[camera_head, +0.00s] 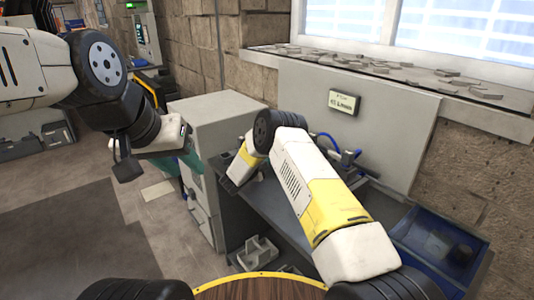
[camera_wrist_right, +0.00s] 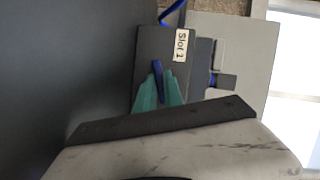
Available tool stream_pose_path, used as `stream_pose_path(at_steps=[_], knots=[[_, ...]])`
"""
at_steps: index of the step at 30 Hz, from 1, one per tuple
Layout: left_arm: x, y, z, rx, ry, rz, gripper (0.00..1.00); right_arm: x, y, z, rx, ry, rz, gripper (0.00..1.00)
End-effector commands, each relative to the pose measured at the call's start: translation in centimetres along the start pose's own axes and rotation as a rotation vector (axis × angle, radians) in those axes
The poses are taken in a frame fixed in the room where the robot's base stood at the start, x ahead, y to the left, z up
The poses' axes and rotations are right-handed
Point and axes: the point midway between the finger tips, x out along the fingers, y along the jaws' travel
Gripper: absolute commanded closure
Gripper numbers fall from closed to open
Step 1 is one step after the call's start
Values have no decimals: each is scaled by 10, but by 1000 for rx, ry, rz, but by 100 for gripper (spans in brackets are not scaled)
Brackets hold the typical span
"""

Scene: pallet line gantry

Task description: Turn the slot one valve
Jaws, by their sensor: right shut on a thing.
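In the right wrist view a dark block (camera_wrist_right: 146,50) carries a white label (camera_wrist_right: 181,45) that reads Slot 1. A blue valve lever (camera_wrist_right: 157,70) stands out from this block. The teal fingers of my right gripper (camera_wrist_right: 159,90) are shut on the lever, one on each side of it. In the head view my right arm hides this valve and its fingers. My left gripper (camera_head: 190,161) hangs at the left, before the grey cabinet, away from the valve. Its teal fingers show, but the gap between them cannot be made out.
A grey cabinet (camera_head: 215,108) stands left of the dark bench. A grey panel (camera_head: 400,135) with a small sign (camera_head: 345,102) rises behind it. Blue hoses (camera_head: 345,155) run along the bench. A blue bin (camera_head: 415,228) is at the right. Floor at the left is open.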

Motion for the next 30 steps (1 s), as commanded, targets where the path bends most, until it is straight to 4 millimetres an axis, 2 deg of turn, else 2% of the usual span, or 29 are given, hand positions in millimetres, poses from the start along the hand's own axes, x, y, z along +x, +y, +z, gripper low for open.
stream_pose_path(at_steps=[2,3,6,17,30], knots=[[0,0,0,0,0,0,64,0,1,0,-1,1,1,100],[0,0,0,0,0,0,64,0,1,0,-1,1,1,84],[0,0,0,0,0,0,64,0,1,0,-1,0,1,66],[0,0,0,0,0,0,64,-4,0,0,-1,-1,1,66],[0,0,0,0,0,0,64,-69,0,1,-2,-1,1,66]])
